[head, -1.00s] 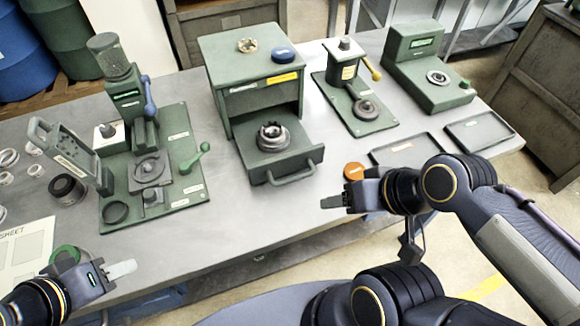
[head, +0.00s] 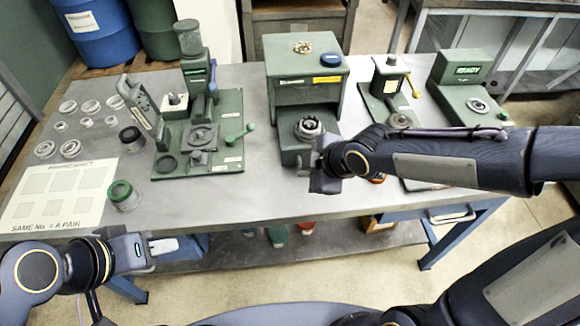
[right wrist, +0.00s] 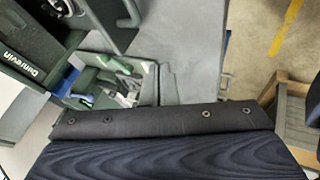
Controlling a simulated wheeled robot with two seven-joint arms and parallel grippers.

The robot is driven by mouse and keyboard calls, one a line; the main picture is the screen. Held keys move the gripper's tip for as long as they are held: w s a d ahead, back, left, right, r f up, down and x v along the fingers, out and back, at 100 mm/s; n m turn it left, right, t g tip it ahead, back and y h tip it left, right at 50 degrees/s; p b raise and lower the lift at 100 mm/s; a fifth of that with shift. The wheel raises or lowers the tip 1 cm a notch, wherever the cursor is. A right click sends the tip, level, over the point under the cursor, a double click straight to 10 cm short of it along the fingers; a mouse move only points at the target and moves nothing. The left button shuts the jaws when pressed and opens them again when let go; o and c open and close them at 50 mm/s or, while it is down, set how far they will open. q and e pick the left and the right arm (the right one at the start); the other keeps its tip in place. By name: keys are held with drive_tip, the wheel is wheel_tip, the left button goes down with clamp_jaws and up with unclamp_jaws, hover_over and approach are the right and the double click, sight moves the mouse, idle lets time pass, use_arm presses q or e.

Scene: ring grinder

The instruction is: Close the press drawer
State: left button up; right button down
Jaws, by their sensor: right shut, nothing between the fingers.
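The green press (head: 306,82) stands at the back middle of the table in the head view. Its drawer (head: 291,141) sticks out from the front and carries a dark ring-shaped part (head: 308,127). My right gripper (head: 318,179) is shut and empty, at the drawer's front end; it hides the handle and much of the front there. I cannot tell whether it touches. A dark handle (right wrist: 129,14) shows at the top of the right wrist view, where the fingertips are not visible. My left gripper (head: 163,246) is over the table's front edge at left, seen side-on, away from the press.
Left of the press is a green fixture board (head: 215,155) with a green-knobbed lever. Right of it are a yellow-handled press (head: 392,85) and a green box labelled READY (head: 468,85).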

drive_tip(key=b+x, duration=0.3)
drive_tip(key=x, duration=0.5)
drive_tip(key=shift+a+f, duration=0.1)
drive_tip(key=shift+f, duration=0.25)
drive_tip(key=shift+w+a+f, duration=0.25)
drive_tip(key=shift+w+f, duration=0.2)
drive_tip(key=shift+w, duration=0.1)
drive_tip(key=shift+w+r+p, duration=0.15)
drive_tip(key=shift+w+p, duration=0.25)
drive_tip(key=shift+w, duration=0.2)
drive_tip(key=shift+w+r+p, duration=0.15)
drive_tip(key=shift+w+p, duration=0.25)
drive_tip(key=shift+w, duration=0.2)
drive_tip(key=shift+w+f, duration=0.1)
drive_tip(key=shift+w, duration=0.55)
